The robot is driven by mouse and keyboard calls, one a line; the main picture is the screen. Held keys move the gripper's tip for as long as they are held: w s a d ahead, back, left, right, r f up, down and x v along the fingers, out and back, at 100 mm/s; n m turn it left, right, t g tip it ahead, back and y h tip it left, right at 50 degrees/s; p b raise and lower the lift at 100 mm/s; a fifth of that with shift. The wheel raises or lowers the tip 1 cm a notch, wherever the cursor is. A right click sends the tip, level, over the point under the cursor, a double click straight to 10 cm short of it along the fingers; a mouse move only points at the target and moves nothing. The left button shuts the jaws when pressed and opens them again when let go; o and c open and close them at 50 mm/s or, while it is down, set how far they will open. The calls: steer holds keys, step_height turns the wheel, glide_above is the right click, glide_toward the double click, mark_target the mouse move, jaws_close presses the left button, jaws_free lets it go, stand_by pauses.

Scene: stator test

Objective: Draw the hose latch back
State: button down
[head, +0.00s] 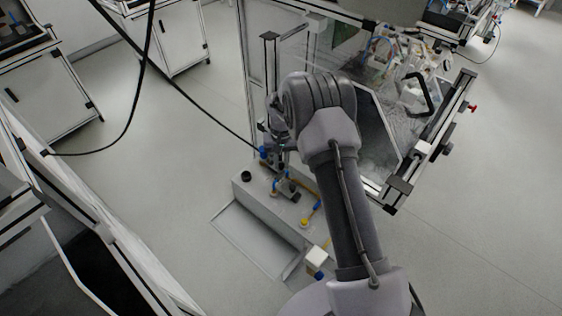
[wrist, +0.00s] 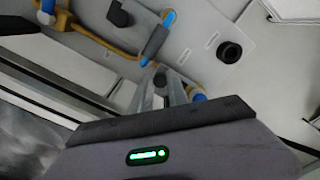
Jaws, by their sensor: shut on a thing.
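My gripper (wrist: 172,88) points at the top of a light grey panel box (wrist: 260,75) in the wrist view. Its fingers are close together on a small part between them, which I take to be the hose latch; the fingers hide most of it. A blue piece (wrist: 199,97) shows just right of the fingertips. In the head view my gripper (head: 278,149) is over the rear end of the box (head: 262,200), partly hidden by my own arm, and the latch cannot be made out there.
A black round knob (wrist: 229,52) stands on the box; it also shows in the head view (head: 246,176). A grey lever with a blue end (wrist: 157,38) and a yellow hose (wrist: 92,36) lie near the fingers. A framed clear enclosure (head: 385,150) stands right of the box. Open floor lies left.

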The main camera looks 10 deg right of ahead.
mark_target(282, 165)
steer(key=c, duration=1.3)
jaws_free()
steer(key=shift+d+f, duration=0.1)
steer(key=shift+d, duration=0.05)
step_height(282, 165, up, 18)
steer(key=p, duration=0.5)
steer(key=shift+f, duration=0.25)
